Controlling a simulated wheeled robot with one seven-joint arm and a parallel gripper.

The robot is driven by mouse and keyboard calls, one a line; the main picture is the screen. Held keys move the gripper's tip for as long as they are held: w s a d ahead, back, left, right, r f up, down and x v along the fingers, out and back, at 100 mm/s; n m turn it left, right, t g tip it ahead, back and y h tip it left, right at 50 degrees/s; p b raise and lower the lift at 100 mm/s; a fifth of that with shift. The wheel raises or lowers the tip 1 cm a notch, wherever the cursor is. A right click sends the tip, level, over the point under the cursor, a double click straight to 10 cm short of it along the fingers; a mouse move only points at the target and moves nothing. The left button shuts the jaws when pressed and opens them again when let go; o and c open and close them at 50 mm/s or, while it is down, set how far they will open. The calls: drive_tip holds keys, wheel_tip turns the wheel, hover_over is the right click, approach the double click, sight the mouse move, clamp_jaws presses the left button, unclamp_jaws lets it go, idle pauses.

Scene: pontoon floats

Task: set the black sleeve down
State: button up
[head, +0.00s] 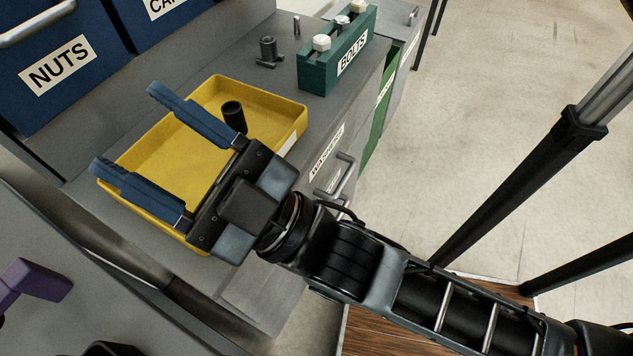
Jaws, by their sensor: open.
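The black sleeve (234,115) is a short dark hollow cylinder. It stands upright in the yellow tray (285,115), toward the tray's right side. My gripper (124,127) is open, its two blue fingers spread wide over the tray. The sleeve is near the base of the upper finger, on its outer side, and not between the fingers. Nothing shows between the fingers except the tray's floor. My gripper hides part of the tray's near side.
A green BOLTS box (318,76) with white-capped bolts stands at the upper right of the grey worktop. A small dark fitting (268,52) stands beside it. Blue NUTS bins (57,68) are at the upper left. A purple object (38,280) lies at the lower left.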

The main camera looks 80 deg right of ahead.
drive_tip(key=s+d+f+m+g+y, duration=0.2)
drive_tip(key=s+d+f+m+g, duration=0.1)
drive_tip(key=s+f+g, duration=0.8)
drive_tip(key=s+f+m, duration=0.1)
drive_tip(key=s+f, duration=0.4)
drive_tip(key=shift+s+d+f, duration=0.2)
drive_tip(key=shift+s+f, duration=0.1)
drive_tip(key=shift+s, duration=0.05)
drive_tip(key=shift+c, duration=0.2)
